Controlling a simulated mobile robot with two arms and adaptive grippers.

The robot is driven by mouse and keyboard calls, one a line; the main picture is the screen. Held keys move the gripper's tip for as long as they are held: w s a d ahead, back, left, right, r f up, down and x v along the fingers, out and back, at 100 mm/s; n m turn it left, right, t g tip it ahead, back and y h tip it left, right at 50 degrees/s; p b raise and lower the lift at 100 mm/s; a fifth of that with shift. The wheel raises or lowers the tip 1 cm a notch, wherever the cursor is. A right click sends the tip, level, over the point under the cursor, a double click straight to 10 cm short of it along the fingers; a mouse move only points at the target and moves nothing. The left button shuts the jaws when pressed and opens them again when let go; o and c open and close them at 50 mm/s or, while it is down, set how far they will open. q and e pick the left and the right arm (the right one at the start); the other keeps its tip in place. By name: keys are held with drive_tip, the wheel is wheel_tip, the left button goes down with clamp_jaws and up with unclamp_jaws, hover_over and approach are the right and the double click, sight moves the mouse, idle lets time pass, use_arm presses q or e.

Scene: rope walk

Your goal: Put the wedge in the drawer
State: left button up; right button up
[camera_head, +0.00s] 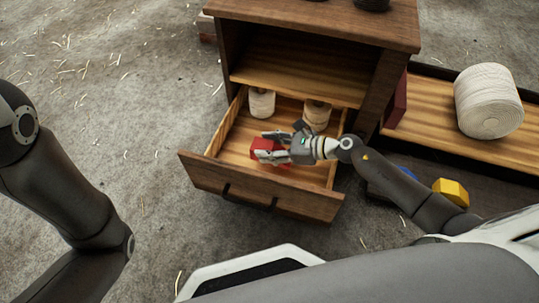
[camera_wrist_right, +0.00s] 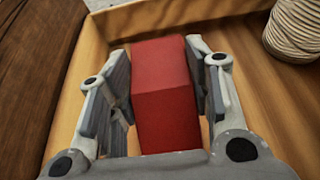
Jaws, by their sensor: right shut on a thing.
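A red block (camera_head: 266,149) is between the fingers of my right gripper (camera_head: 272,149), over the open drawer (camera_head: 213,176). I take it for the wedge, though its faces look boxy. In the right wrist view the block (camera_wrist_right: 165,95) fills the gap between the two fingers of the right gripper (camera_wrist_right: 165,100), above the drawer's wooden floor. I cannot tell whether it touches the floor. My left arm shows at the left of the head view, but its gripper is out of the picture.
A large rope coil (camera_head: 489,101) sits on a wooden surface at right. A yellow block (camera_head: 451,191) lies near my right arm. The drawer's left front is clear.

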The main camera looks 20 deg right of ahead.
drive_tip(key=shift+f+b, duration=1)
drive_tip(key=shift+f, duration=0.65)
drive_tip(key=shift+f, duration=0.2)
drive_tip(key=o, duration=1.1)
